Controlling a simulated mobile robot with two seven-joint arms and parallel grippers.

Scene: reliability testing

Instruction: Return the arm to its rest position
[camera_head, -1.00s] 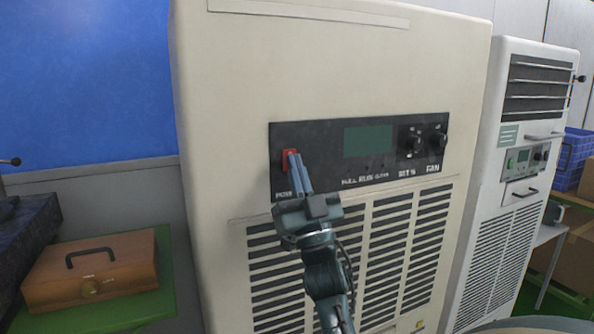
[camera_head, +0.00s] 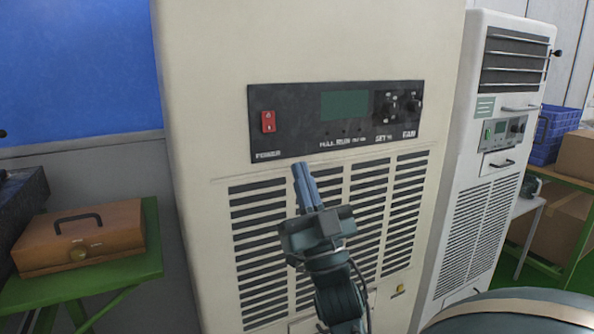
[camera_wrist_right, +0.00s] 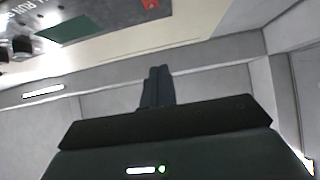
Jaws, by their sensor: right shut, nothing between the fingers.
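My right gripper (camera_head: 302,172) is shut and empty in the head view. Its fingertips are just below the black control panel, in front of the vent slots of the cream machine (camera_head: 300,40). The red power switch (camera_head: 268,121) is on the left of the control panel (camera_head: 355,148), up and left of the fingertips and apart from them. In the right wrist view the closed fingers (camera_wrist_right: 158,72) point toward pale grey surfaces, with a corner of the panel (camera_wrist_right: 100,15) and the red switch (camera_wrist_right: 150,4) at the top edge. My left gripper is not in view.
A brown case (camera_head: 80,238) lies on a green table (camera_head: 150,262) at the left. A white machine (camera_head: 492,170) stands to the right. Behind it are a blue crate (camera_head: 553,130) and cardboard boxes (camera_head: 577,155). The cream machine's front is close behind my right gripper.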

